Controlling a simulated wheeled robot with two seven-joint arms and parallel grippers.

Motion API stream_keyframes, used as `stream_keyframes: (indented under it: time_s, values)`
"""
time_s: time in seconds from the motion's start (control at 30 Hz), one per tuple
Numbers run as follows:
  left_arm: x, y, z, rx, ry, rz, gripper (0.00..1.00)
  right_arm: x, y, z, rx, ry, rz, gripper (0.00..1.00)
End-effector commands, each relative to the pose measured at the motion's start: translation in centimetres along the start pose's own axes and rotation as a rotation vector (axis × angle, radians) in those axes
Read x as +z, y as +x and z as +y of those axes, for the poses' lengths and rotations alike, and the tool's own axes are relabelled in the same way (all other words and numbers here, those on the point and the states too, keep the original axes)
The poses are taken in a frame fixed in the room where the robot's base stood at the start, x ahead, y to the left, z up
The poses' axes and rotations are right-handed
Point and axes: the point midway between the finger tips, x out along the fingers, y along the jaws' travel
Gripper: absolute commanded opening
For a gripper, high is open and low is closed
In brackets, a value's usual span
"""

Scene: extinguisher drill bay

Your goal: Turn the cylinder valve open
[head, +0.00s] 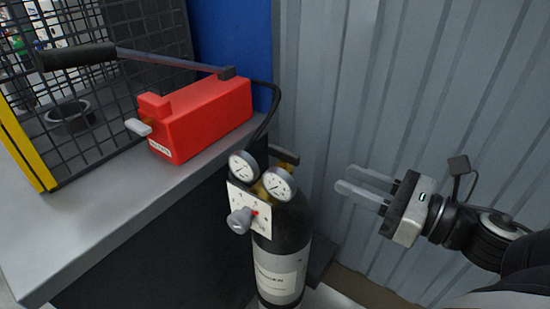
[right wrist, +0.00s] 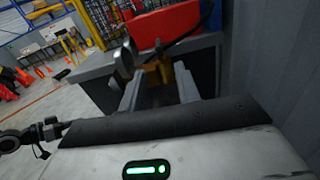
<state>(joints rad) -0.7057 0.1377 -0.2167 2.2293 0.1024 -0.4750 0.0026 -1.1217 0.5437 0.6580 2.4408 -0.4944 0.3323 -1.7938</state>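A dark gas cylinder (head: 291,222) with a pale label stands upright beside the bench in the head view. At its top are two round gauges (head: 279,183), brass fittings and a white marked plate (head: 259,215). A grey knob (head: 240,220) sticks out in front of the plate, with a small red mark beside it. My right gripper (head: 352,180) is to the right of the cylinder top, apart from it, with its fingers pointing left. It is open and empty. In the right wrist view, brass fittings (right wrist: 153,66) show beyond the parted fingers.
A red box-shaped device (head: 205,115) with a long black-gripped lever (head: 77,56) lies on the grey bench (head: 75,232). A black hose (head: 273,105) runs from it toward the cylinder. A mesh cage stands behind. A corrugated wall (head: 430,90) closes off the right side.

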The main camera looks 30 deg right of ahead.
Motion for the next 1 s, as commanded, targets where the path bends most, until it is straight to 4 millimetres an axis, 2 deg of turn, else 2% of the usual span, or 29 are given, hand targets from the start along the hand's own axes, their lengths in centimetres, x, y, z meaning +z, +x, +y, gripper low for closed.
stream_keyframes:
  time_s: [0.17, 0.5, 0.7, 1.0]
  values:
    - [0.0, 0.0, 0.0, 0.001, -0.002, 0.001, 0.00, 0.3, 1.5, 0.4, 0.024, -0.057, -0.004, 0.33]
    - [0.4, 0.2, -0.1, -0.001, 0.001, 0.002, 0.00, 0.3, 8.0, 0.4, 0.021, -0.055, -0.004, 0.33]
    - [0.4, 0.3, -0.1, -0.001, 0.003, 0.007, 0.00, 0.3, 11.0, 0.4, 0.017, -0.053, -0.003, 0.33]
    - [0.1, 0.1, 0.0, 0.001, 0.003, 0.016, 0.00, 0.3, 14.4, 0.4, 0.014, -0.047, -0.004, 0.33]
